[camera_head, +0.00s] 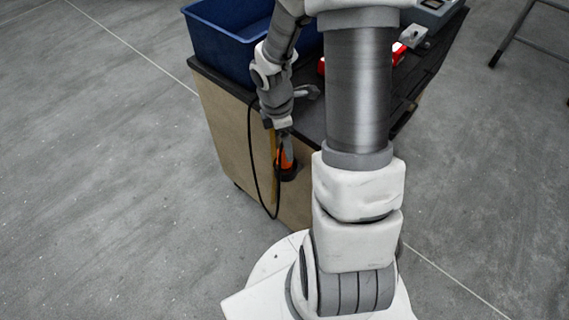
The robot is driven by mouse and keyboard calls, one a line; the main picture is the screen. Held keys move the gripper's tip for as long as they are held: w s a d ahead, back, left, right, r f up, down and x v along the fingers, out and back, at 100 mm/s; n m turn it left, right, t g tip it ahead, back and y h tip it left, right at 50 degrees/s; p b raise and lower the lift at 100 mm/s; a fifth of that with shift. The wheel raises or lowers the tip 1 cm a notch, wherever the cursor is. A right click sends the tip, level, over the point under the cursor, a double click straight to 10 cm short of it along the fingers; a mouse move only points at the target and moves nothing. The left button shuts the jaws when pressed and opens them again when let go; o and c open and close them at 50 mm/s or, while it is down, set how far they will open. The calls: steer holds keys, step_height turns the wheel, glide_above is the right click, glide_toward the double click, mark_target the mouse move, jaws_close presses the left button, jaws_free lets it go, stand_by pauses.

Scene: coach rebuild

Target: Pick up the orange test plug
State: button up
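The orange test plug (286,159) shows as a small orange patch at the near side of the cart, just above a dark socket or holder (288,173). My gripper (282,129) points down directly above it, at the cart's near edge. The gripper's fingers are too small and too dark to make out. I cannot tell whether they touch the plug or stand around it. A thin black cable (256,184) hangs in a loop down the cart's side beside the plug.
The cart (234,137) has a dark top and pale wooden sides. A blue bin (222,42) stands at its back left. A red object (398,53) and a grey device (434,9) lie at the right. My arm hides the cart's middle. A metal-legged frame (513,35) stands at the far right.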

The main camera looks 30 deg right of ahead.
mark_target(284, 154)
step_height(284, 154, down, 5)
steer(key=shift+f+b, duration=0.1)
steer(key=shift+b, duration=0.8)
jaws_close()
